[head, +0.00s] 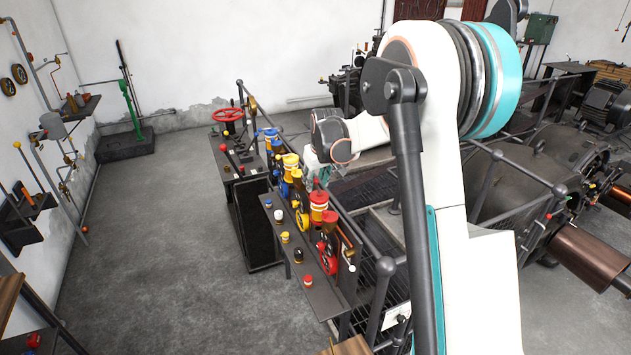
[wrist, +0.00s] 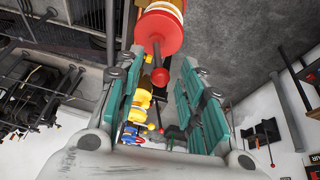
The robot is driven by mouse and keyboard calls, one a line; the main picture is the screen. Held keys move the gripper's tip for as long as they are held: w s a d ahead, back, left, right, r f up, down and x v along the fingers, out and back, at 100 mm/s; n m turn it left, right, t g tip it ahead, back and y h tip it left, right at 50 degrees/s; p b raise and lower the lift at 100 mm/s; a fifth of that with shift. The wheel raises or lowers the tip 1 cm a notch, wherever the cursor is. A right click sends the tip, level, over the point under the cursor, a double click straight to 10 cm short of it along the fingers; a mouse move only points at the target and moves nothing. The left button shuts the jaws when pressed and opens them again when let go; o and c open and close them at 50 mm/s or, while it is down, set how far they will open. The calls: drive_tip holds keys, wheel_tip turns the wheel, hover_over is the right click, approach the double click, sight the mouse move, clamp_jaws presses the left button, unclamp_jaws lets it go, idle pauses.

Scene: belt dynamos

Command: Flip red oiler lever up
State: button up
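The red oiler (head: 318,204) stands on the bench in the head view, with yellow and blue oilers in line behind it. In the wrist view the red oiler (wrist: 158,32) is at the top centre, with a red cap and a white band. A red ball-ended lever (wrist: 159,76) shows just below it, between the finger pads. My gripper (wrist: 161,68) is open, its teal-padded fingers on either side of the lever, with no clear contact. In the head view my gripper (head: 314,172) is small and partly hidden near the oilers, so the lever's angle is hard to tell.
A narrow shelf (head: 301,280) with small coloured knobs runs in front of the oilers. A red handwheel (head: 227,115) is farther back. Yellow oilers (wrist: 143,104) lie beyond the fingers in the wrist view. Railings and machinery are at right; the floor (head: 160,230) at left is clear.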

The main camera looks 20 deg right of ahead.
drive_tip(key=shift+w+f, duration=0.2)
drive_tip(key=shift+f, duration=0.45)
clamp_jaws()
drive_tip(key=shift+d, duration=0.1)
drive_tip(key=shift+d+f+y+b, duration=0.1)
drive_tip(key=shift+d+y+b, duration=0.3)
drive_tip(key=shift+y+b, duration=0.55)
drive_tip(key=shift+d+m+y+b, duration=0.15)
drive_tip(key=shift+m+y+b, duration=0.15)
drive_tip(key=shift+y+b, duration=0.3)
drive_tip(key=shift+r, duration=0.2)
